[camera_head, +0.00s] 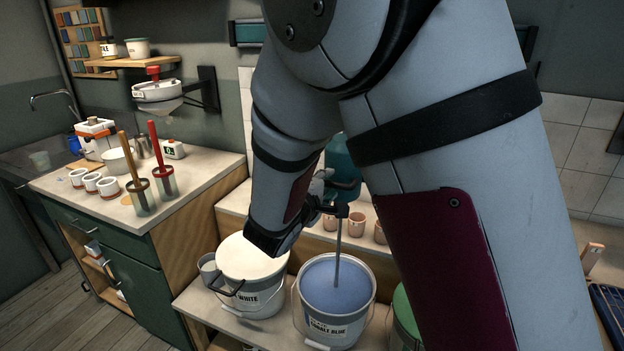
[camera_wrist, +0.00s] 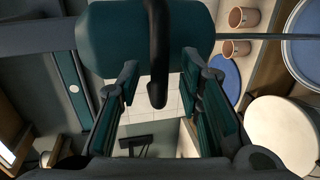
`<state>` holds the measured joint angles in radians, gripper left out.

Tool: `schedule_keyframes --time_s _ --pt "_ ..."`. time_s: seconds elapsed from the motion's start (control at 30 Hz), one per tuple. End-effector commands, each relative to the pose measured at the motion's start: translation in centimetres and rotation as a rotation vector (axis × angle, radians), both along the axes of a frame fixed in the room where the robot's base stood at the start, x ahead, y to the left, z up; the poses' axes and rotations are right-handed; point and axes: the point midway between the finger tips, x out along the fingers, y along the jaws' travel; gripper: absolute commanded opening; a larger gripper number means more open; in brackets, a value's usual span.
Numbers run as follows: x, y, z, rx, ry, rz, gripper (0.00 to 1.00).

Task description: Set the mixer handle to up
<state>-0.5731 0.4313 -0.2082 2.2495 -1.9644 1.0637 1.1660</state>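The mixer (camera_head: 340,160) has a teal cylindrical body and a thin shaft that reaches down into the cobalt blue bucket (camera_head: 338,296). My arm hides part of it in the head view. In the wrist view the mixer body (camera_wrist: 105,38) lies across the top, with its black curved handle (camera_wrist: 158,60) hanging in front. My gripper (camera_wrist: 160,72) is open, its two fingers apart on either side of the handle's lower end. I cannot tell whether a finger touches it. In the head view my gripper (camera_head: 322,186) is close beside the mixer.
A white bucket (camera_head: 251,275) stands left of the blue one and a green bucket (camera_head: 405,318) stands right. Small terracotta cups (camera_head: 357,224) stand on the ledge behind. The left counter (camera_head: 105,205) holds white cups and two upright tools.

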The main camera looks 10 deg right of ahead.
Motion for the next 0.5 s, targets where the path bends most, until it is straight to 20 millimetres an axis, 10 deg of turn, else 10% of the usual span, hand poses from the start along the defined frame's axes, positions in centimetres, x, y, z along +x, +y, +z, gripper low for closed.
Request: schedule_keyframes --time_s 0.4,0.5 --pt "0.72 -0.55 -0.17 -0.001 0.0 0.0 0.33" --pt "0.7 -0.54 -0.17 -0.001 0.0 0.0 0.13"
